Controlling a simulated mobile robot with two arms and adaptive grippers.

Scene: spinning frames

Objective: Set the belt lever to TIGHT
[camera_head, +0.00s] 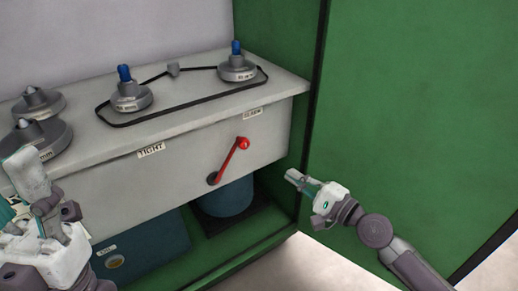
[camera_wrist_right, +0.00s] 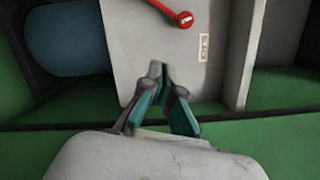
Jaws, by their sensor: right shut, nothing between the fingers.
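The red belt lever (camera_head: 230,160) is on the front face of the grey machine top. It tilts up and to the right from its dark pivot, its knob end toward the small label (camera_head: 253,113) at the right, which seems to read SLACK. The TIGHT label (camera_head: 151,149) is further left. The lever's red knob also shows at the top of the right wrist view (camera_wrist_right: 185,19). My right gripper (camera_head: 292,177) is shut and empty, to the right of the lever and apart from it. My left gripper (camera_head: 32,185) is at the lower left; its fingers are partly seen.
A black belt (camera_head: 190,98) runs around two pulleys with blue tops on the machine top. Grey stepped pulleys (camera_head: 38,103) stand at the left. A green door panel (camera_head: 420,100) stands at the right. A blue cylinder (camera_head: 225,198) sits below the lever.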

